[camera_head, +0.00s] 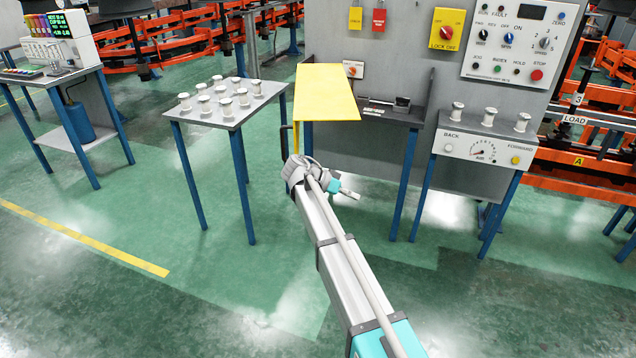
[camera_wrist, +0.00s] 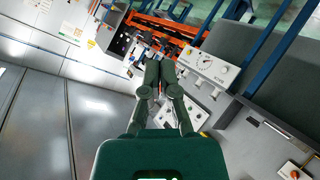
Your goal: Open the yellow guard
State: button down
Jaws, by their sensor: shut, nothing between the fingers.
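The yellow guard (camera_head: 325,92) is a flat yellow panel over the left part of the middle grey station, with a narrow yellow side edge hanging down at its left. A dark handle (camera_head: 284,140) shows beside that edge. My gripper (camera_head: 348,193) is in front of and below the guard in the head view, pointing right. It looks clear of the guard, though the arm's end overlaps the guard's lower left edge. In the wrist view my gripper (camera_wrist: 160,68) has its dark fingers together, with nothing between them. I cannot make out the guard in the wrist view.
A table with several spindles (camera_head: 228,115) stands left of the guard. The Back/Forward gauge box (camera_head: 485,150) with three spindles is at right; it also shows in the wrist view (camera_wrist: 207,66). A grey panel (camera_head: 400,50) with switches rises behind. The green floor in front is clear.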

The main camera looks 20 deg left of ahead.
jog(key=s+d+f+n+g+y, duration=0.2)
jog(key=s+d+f, duration=0.1)
jog(key=d, duration=1)
jog(key=s+d+f+n+g+y, duration=0.15)
jog(key=d+f, duration=0.25)
jog(key=d, duration=0.8)
jog(key=s+d+f+n+g+y, duration=0.1)
jog(key=s+d+f+n+y, duration=0.1)
jog(key=s+d+y, duration=0.6)
jog(key=s+d, duration=0.7)
jog(key=shift+d+f, duration=0.4)
